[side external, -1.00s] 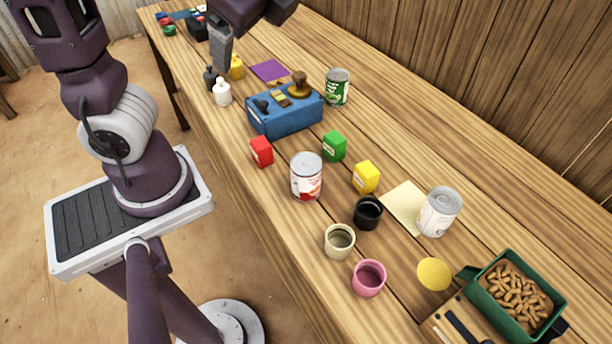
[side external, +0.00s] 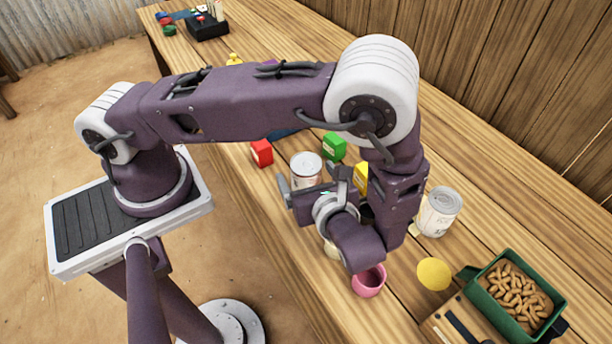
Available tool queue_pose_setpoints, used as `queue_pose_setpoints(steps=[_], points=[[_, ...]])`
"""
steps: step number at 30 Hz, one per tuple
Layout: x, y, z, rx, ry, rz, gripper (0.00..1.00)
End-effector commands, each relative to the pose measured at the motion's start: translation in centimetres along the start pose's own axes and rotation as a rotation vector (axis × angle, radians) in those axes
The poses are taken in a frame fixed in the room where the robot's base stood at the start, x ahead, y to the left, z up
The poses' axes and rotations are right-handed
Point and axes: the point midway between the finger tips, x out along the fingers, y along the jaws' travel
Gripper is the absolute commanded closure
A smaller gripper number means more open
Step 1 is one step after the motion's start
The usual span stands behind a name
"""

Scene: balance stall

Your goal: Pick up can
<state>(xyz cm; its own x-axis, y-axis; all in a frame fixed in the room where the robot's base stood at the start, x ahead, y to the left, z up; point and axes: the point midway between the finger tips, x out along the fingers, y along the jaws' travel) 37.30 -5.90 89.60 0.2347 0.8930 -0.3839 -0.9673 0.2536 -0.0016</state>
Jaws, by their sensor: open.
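A silver-topped can (side external: 306,165) stands upright near the front middle of the table, its lower part hidden by my gripper. My gripper (side external: 310,184) is open, low over the table, with one finger at the can's left side and the other at its right in the picture. I cannot tell whether either finger touches the can. A green-labelled can seen earlier is hidden behind my arm now.
A red box (side external: 262,152), a green box (side external: 334,146) and a yellow box (side external: 361,177) stand close around the first can. A pink cup (side external: 369,281), a yellow disc (side external: 433,273) and a green bin (side external: 545,291) of brown pieces lie to the right.

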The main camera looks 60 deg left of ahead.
Motion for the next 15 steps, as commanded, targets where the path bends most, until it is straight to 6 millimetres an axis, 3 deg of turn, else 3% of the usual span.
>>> queue_pose_setpoints(steps=[10,15], points=[[5.7,-0.8,0.0,0.001,-0.003,0.005,0.13],[6.9,-0.8,0.1,0.001,-0.002,0.002,0.13]])
